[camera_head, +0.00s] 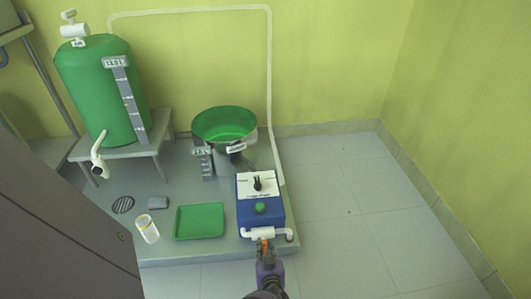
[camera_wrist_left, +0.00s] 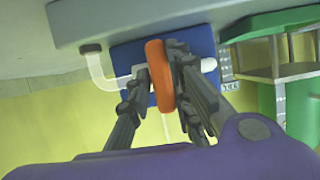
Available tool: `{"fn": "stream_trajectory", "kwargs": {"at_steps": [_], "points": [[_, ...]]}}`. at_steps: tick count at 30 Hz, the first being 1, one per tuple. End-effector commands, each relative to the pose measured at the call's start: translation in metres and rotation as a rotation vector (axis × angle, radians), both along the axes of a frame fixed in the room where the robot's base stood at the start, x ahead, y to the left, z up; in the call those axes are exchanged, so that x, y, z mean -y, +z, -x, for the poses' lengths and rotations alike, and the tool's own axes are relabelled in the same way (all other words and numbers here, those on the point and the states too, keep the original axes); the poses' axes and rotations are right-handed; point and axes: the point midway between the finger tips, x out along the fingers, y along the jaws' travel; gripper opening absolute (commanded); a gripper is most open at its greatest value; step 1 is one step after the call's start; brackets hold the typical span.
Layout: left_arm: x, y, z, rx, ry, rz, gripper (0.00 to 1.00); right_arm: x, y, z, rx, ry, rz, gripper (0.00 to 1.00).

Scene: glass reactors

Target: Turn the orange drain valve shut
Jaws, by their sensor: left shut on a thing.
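The orange drain valve handle (camera_head: 264,245) sits on a short white pipe (camera_head: 258,232) at the front of a blue box (camera_head: 243,213). In the left wrist view the orange handle (camera_wrist_left: 158,76) stands upright in the picture, crossing the white pipe. My left gripper (camera_head: 265,254) reaches it from the front. Its dark fingers (camera_wrist_left: 160,88) are on both sides of the handle, shut on it. In the head view the fingers cover part of the handle. My right gripper is not in view.
The blue box has a black knob (camera_head: 257,184) and a green button (camera_head: 260,208). A green tray (camera_head: 199,222), a white cup (camera_head: 147,229) and a grey block (camera_head: 158,202) lie to the left. Behind are a green bowl (camera_head: 224,124) and green tank (camera_head: 98,90). Floor at right is clear.

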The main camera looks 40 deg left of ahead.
Motion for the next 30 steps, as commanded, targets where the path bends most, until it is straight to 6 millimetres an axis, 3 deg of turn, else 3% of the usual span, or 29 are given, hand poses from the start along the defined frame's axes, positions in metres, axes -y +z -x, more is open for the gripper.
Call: {"fn": "stream_trajectory", "kwargs": {"at_steps": [6, 7, 10, 22, 30], "points": [[-0.0025, -0.0035, 0.0073, -0.008, 0.008, -0.001, 0.0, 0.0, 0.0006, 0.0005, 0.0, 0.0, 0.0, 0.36], [-0.0025, -0.0035, 0.0073, -0.008, 0.008, -0.001, 0.23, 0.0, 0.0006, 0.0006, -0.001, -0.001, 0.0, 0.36], [-0.0023, -0.0031, 0.0064, -0.007, 0.008, 0.0, 0.36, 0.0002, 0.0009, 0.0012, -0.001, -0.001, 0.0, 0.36], [-0.0018, -0.0009, 0.0031, 0.021, 0.004, 0.018, 0.36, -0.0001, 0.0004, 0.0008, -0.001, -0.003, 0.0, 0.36], [-0.003, -0.0012, 0.0041, 0.196, -0.001, 0.166, 0.36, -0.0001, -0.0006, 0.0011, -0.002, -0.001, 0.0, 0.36]]}}
